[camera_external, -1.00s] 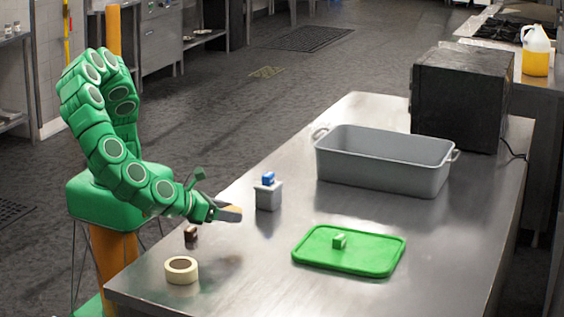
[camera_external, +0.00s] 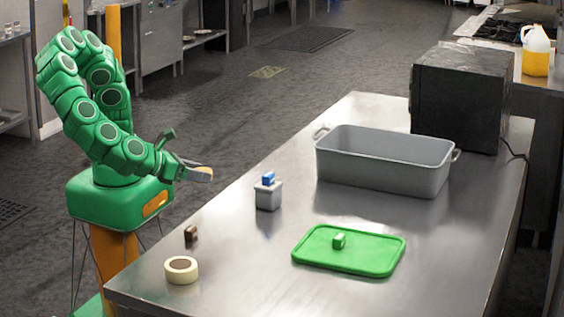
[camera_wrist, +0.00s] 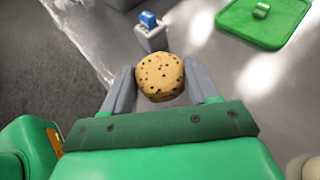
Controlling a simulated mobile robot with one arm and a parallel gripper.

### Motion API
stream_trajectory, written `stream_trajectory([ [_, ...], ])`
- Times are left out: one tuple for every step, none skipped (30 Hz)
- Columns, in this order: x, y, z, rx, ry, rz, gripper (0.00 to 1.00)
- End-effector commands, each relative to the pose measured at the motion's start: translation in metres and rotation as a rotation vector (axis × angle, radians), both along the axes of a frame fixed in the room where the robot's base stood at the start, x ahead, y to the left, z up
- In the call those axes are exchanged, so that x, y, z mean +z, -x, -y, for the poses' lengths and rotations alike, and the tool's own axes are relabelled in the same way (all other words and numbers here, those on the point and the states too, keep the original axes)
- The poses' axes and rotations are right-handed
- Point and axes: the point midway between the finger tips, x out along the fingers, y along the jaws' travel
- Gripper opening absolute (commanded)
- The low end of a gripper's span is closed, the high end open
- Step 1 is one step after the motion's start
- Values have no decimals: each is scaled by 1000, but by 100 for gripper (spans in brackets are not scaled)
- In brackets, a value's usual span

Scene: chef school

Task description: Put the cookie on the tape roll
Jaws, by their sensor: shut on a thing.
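The cookie (camera_wrist: 160,77) is round and tan with dark chips. In the wrist view it sits between the two grey fingers of my gripper (camera_wrist: 163,84), which is shut on it. In the external view my gripper (camera_external: 197,173) is raised, left of the small grey container, and only a sliver of the cookie (camera_external: 203,168) shows there.
A small dark brown block (camera_external: 190,233) stands just behind the tape roll. A grey container with a blue item (camera_external: 268,195), a green tray (camera_external: 310,262) with a small green-and-white block (camera_external: 339,240), a large grey bin (camera_external: 385,170) and a black box (camera_external: 460,100) occupy the metal table (camera_external: 240,285).

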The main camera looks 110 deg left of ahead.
Motion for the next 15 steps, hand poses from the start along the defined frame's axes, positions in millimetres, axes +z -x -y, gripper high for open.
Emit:
stream_trajectory([
  [2,1,4,-17,1,1,29],
  [3,1,8,-32,2,1,29],
  [5,1,15,-56,4,1,29],
  [6,1,21,-81,6,2,29],
  [8,1,29,-109,9,2,29],
  [10,0,40,-150,11,4,29],
  [12,1,49,-182,12,3,29],
  [15,1,59,-216,11,4,29],
  [18,2,72,-263,11,5,29],
  [20,3,82,-298,12,5,29],
  [22,5,92,-334,13,4,29],
  [25,7,104,-377,12,4,29],
  [27,9,112,-408,10,4,29],
  [29,11,121,-438,9,3,29],
  [31,13,131,-474,7,3,29],
])
